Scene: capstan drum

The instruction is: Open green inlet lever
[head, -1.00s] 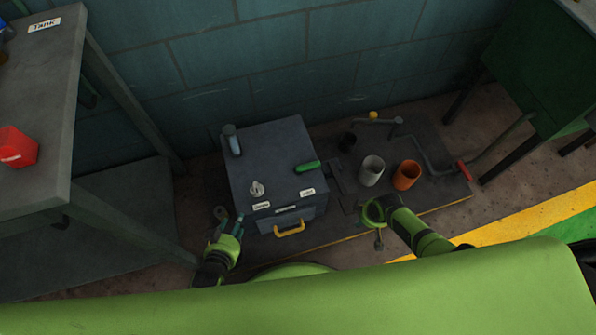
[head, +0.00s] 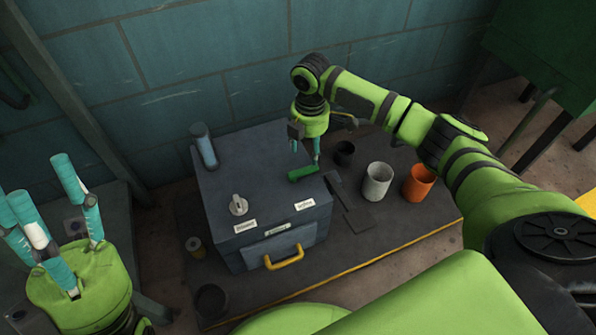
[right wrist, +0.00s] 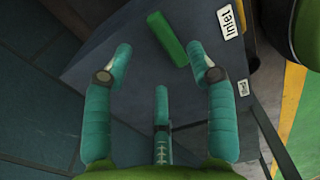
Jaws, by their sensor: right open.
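The green inlet lever (head: 303,173) lies on the top of the grey box (head: 262,190), near its right edge. In the right wrist view the lever (right wrist: 167,39) shows as a green bar beside a label reading "Inlet" (right wrist: 231,22). My right gripper (head: 306,152) is above the box, close to the lever at its far side. In the right wrist view its teal fingers (right wrist: 162,75) are spread, with nothing between them; the lever lies just beyond the fingertips. My left gripper (head: 52,205) is at the left, its teal fingers apart and empty, away from the box.
The box top also bears a grey knob (head: 238,205) and a blue-grey cylinder (head: 204,146). A yellow handle (head: 284,257) is on its front. A white cup (head: 377,182) and an orange cup (head: 418,183) stand to the right on the dark mat (head: 395,225).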

